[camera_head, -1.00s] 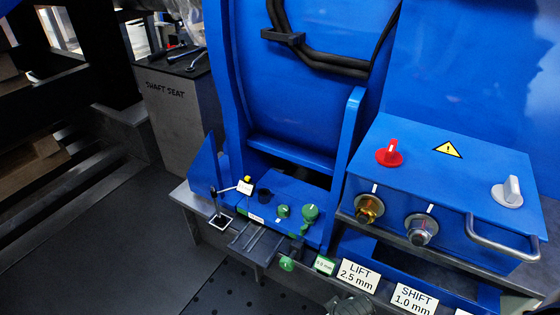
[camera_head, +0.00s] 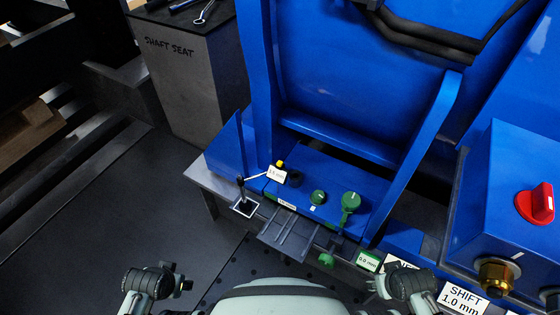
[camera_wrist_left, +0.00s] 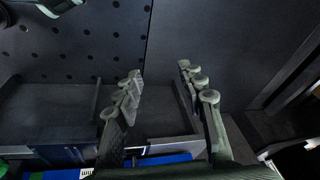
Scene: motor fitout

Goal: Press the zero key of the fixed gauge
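A small gauge with a white "0.0 mm" label (camera_head: 277,174) sits on a thin black stand with a square white-edged base (camera_head: 245,207), at the left end of the blue fixture. A small yellow key (camera_head: 281,164) is at its top. A second, green-framed "0.0 mm" display (camera_head: 368,261) is at the fixture's front right. I cannot tell from its look which is the fixed gauge. My left gripper (camera_wrist_left: 159,82) is open and empty in the left wrist view, its fingers well apart over dark surfaces. In the head view my arms show low at both sides; the right fingers are unclear.
Green knobs (camera_head: 350,201) stand on the blue fixture (camera_head: 325,170). A red knob (camera_head: 537,203) and brass fitting (camera_head: 496,274) are on the blue box at right, above a "SHIFT 1.0 mm" card (camera_head: 463,300). The grey "SHAFT SEAT" block (camera_head: 180,80) stands behind left. Dark floor is clear at left.

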